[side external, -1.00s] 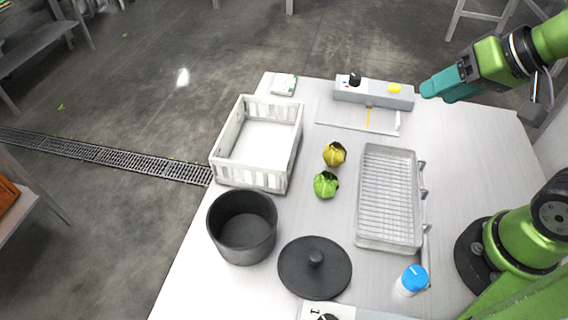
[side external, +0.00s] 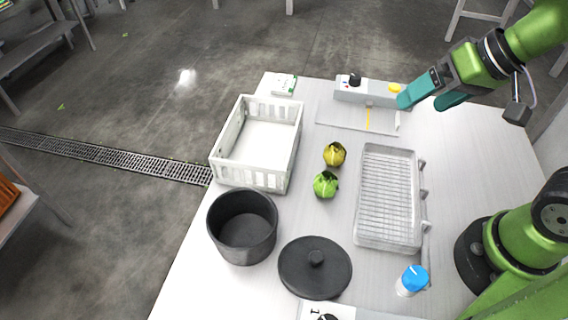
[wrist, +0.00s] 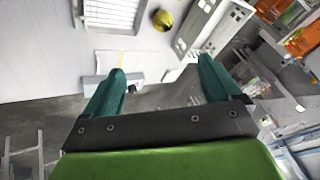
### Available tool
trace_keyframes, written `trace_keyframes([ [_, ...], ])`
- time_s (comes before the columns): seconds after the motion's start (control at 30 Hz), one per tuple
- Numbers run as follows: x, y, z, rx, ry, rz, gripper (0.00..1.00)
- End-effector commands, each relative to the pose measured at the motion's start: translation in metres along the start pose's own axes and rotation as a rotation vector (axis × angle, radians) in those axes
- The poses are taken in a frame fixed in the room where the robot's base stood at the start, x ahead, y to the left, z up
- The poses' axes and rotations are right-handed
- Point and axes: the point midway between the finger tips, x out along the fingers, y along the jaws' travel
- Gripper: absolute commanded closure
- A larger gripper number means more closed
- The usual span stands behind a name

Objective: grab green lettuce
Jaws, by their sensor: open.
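The green lettuce (side external: 326,184) sits on the white table, in the middle, between the white crate and the wire basket. A yellow lettuce (side external: 335,154) lies just behind it and also shows at the top of the wrist view (wrist: 162,20). I cannot make out the green lettuce in the wrist view. My gripper (side external: 421,98) has teal fingers and is up over the table's back right, well away from both lettuces. In the wrist view its fingers (wrist: 160,80) are wide apart with nothing between them.
A white crate (side external: 262,179) stands left of the lettuces and a wire basket (side external: 388,245) right. A black pot (side external: 243,252), black lid (side external: 300,280) and blue-capped bottle (side external: 411,280) are in front. A grey control box (side external: 375,94) lies at the back edge.

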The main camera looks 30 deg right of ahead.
Motion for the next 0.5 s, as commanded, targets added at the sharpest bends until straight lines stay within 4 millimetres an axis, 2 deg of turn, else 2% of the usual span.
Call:
trace_keyframes([
  [0.07, 0.018, -0.017, -0.001, -0.159, -0.097, 0.013, 0.09],
  [0.2, 0.048, -0.05, 0.0, -0.668, -0.267, 0.003, 0.09],
  [0.5, 0.097, -0.097, 0.008, -1.704, -0.521, -0.178, 0.09],
])
